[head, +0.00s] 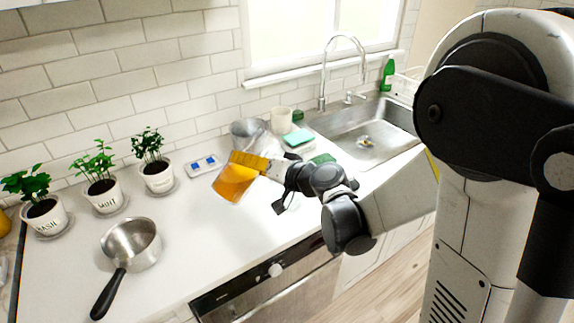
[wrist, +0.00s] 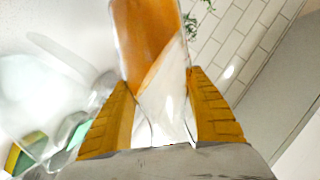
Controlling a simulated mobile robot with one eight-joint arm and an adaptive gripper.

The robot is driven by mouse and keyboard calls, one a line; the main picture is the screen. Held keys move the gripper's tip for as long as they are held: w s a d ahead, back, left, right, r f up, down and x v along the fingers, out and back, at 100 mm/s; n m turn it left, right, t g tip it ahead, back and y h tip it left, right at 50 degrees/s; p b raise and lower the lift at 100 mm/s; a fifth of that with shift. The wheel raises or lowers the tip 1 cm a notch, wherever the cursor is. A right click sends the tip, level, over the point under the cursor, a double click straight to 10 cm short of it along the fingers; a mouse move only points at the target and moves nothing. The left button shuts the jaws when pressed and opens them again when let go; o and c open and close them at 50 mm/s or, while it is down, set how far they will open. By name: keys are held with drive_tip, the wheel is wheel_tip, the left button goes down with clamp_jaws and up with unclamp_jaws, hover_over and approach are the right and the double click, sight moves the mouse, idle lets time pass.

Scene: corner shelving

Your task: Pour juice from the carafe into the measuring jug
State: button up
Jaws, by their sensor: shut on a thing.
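The clear carafe (head: 233,185) holds orange juice and is tilted above the counter in the head view. My gripper (head: 250,162) has its yellow fingers shut on it. In the wrist view the carafe (wrist: 150,45) sits between both fingers, with its juice line slanting and its far end cut off by the frame. A clear greyish vessel (head: 247,130), apparently the measuring jug, stands on the counter behind the gripper, partly hidden by it. A blurred clear shape (wrist: 40,95) left of the carafe in the wrist view may be the same jug.
A saucepan (head: 130,243) stands at front left. Several potted herbs (head: 102,190) line the wall beside a small blue-and-white item (head: 203,165). A pale cup (head: 281,120) and a sponge (head: 297,137) sit near the sink (head: 365,130). The counter's front middle is clear.

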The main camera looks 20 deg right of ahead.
drive_tip(key=shift+s+a+m+y+b, duration=0.15)
drive_tip(key=shift+a+m+y+b, duration=0.15)
drive_tip(key=shift+m+y, duration=0.35)
drive_tip(key=shift+a+m+t+y+b, duration=0.1)
drive_tip(key=shift+m+t+y+b, duration=0.25)
drive_tip(key=shift+m, duration=0.7)
drive_tip(key=shift+m, duration=0.4)
drive_tip(key=shift+w+d+r+m+t+y+b, duration=0.25)
drive_tip(key=shift+d+r+m+b, duration=0.2)
drive_tip(key=shift+d+r+m, duration=0.25)
idle(4.0)
